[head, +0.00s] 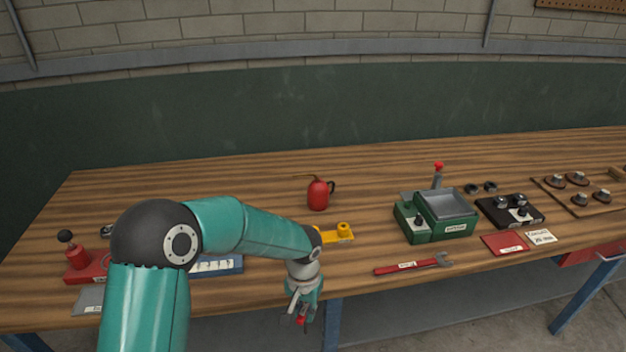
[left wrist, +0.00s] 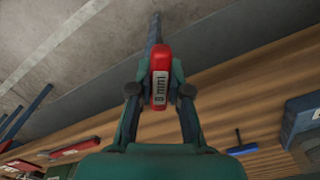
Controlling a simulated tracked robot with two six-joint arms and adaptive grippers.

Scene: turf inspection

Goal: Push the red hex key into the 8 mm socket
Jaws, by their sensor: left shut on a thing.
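My left gripper (head: 302,312) hangs at the table's front edge in the head view. It is shut on the red hex key (head: 301,321), which is mostly hidden there. In the left wrist view the red grip of the key (left wrist: 160,78) sits between both fingers (left wrist: 157,90), with a label that appears upside down. Its grey shaft (left wrist: 154,30) points away from the gripper. I cannot pick out the 8 mm socket for sure. A blue tray with white labels (head: 228,265) lies partly behind my left arm. My right gripper is not in view.
A yellow block (head: 342,232) stands just behind the gripper. A red wrench (head: 412,264) lies to its right. Further right are a green box (head: 434,228) and a black tray (head: 494,210). A red oil can (head: 318,194) stands behind. Bare wood lies between.

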